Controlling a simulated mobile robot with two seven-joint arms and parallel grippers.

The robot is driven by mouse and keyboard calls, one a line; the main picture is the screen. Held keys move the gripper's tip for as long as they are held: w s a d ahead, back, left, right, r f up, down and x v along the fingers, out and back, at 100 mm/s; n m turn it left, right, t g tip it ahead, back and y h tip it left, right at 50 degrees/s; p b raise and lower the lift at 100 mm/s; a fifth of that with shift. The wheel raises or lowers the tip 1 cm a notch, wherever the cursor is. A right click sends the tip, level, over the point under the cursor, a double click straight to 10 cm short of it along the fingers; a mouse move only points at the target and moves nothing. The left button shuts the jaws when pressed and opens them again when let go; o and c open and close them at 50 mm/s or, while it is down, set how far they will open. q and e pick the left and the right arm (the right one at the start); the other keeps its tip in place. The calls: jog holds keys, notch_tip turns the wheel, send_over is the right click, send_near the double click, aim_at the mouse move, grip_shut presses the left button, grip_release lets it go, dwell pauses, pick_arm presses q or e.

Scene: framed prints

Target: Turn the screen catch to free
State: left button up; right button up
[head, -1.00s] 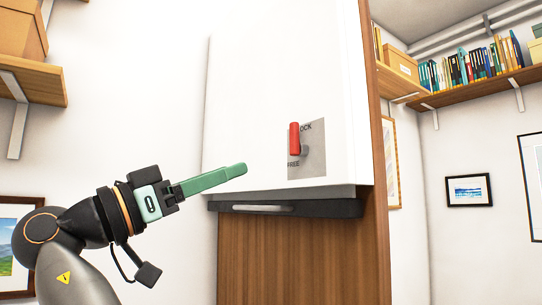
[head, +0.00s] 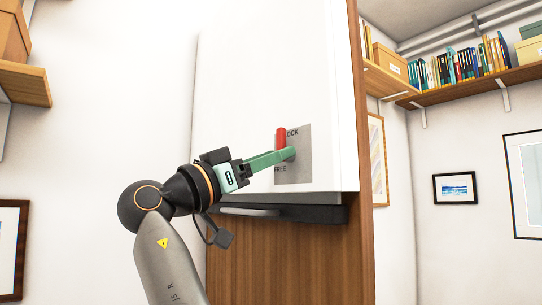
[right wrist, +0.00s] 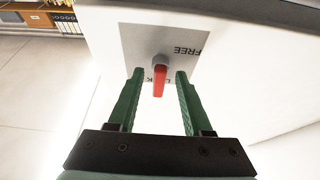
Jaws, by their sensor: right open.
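The screen catch is a red lever (head: 281,138) on a grey plate (head: 304,167) on the white cabinet's face. The lever points up towards the word LOCK; FREE is printed low on the plate. My right gripper (head: 291,153) is at the plate, its green fingers covering the catch's lower part and pivot in the head view. In the right wrist view the red lever (right wrist: 159,82) lies between the two fingertips of the right gripper (right wrist: 159,76), which are spread with a gap on each side. The left gripper is not in view.
A dark ledge with a grey handle (head: 262,211) runs under the white cabinet (head: 240,100), above a brown wooden panel (head: 290,260). Shelves with books and boxes (head: 390,60) are at the right. A wooden shelf (head: 25,83) is at the left.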

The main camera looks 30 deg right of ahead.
grip_shut()
dwell(0.3)
jog(key=shift+n+t, duration=0.3)
jog(key=shift+t, duration=0.1)
jog(key=n+t+y, duration=0.2)
jog(key=n, duration=0.5)
jog(key=n+t+y, duration=0.2)
jog(key=n, duration=0.5)
jog(key=n+t+y, duration=0.1)
jog(key=n+y, duration=0.1)
jog(key=n, duration=0.5)
jog(key=shift+s+r+n+t, duration=0.3)
jog(key=shift+s+r+t, duration=0.05)
jog(key=shift+t, duration=0.05)
jog(key=shift+y, duration=0.3)
